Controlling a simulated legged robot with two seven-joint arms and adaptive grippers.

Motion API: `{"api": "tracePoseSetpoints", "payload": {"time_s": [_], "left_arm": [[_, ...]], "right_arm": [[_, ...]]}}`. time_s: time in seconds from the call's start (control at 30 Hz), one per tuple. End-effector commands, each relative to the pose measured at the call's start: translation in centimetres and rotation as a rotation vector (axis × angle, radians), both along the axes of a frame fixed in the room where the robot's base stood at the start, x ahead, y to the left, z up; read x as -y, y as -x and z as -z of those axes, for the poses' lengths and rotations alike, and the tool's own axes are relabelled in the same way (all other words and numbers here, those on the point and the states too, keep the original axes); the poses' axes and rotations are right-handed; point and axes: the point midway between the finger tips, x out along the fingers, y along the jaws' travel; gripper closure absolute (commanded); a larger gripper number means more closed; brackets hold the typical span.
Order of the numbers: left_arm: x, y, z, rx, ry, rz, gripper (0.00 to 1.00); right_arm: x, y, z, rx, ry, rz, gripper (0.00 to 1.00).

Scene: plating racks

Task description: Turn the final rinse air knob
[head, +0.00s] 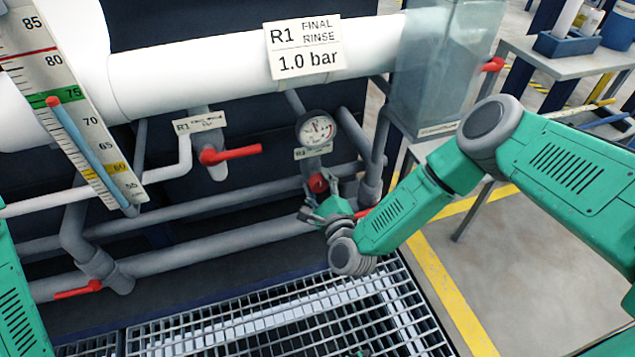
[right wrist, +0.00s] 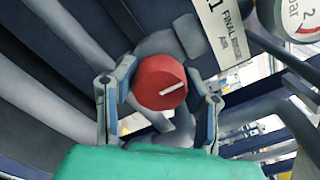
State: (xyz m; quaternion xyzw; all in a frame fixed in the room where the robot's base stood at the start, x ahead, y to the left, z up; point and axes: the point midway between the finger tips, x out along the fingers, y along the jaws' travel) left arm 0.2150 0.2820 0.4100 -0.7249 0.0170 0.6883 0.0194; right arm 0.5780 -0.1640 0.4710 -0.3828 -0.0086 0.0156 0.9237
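The red final rinse air knob (head: 318,183) sits on the pipework below the round gauge (head: 316,128) in the head view. In the right wrist view the knob (right wrist: 160,82) is round with a white pointer line tilted slightly up to the right. My right gripper (head: 320,190) is at the knob, with its fingers spread on either side. In the right wrist view the right gripper (right wrist: 163,88) is open. Its left finger looks close to the knob and a gap shows at the right; contact cannot be told. A small green piece at the head view's bottom edge may be my left gripper (head: 361,353).
A red lever valve (head: 230,154) is left of the gauge, and another red lever (head: 78,289) is low at left. A white pipe carries the sign "R1 FINAL RINSE 1.0 bar" (head: 304,47). A thermometer scale (head: 75,110) stands at left. A floor grating (head: 290,320) lies below.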

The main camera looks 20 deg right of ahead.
Motion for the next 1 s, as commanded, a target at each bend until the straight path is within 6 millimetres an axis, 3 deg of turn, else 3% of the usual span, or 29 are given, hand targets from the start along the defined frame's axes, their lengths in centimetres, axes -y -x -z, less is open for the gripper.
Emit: {"api": "tracePoseSetpoints", "payload": {"time_s": [0.03,0.07,0.47,1.0], "left_arm": [[0.0,0.0,0.0,0.0,0.0,0.0,0.64],[0.0,0.0,0.0,0.0,0.0,0.0,0.64],[0.0,0.1,-0.1,0.002,0.0,0.0,0.64],[0.0,0.1,-0.1,0.003,0.0,0.0,0.64]], "right_arm": [[0.4,0.4,0.8,-0.018,0.008,0.006,0.46],[0.4,0.4,0.8,-0.017,0.007,0.006,0.39],[0.1,0.8,0.3,-0.008,0.004,0.001,0.39],[0.6,10.7,0.5,-0.013,0.003,0.003,0.39]]}}
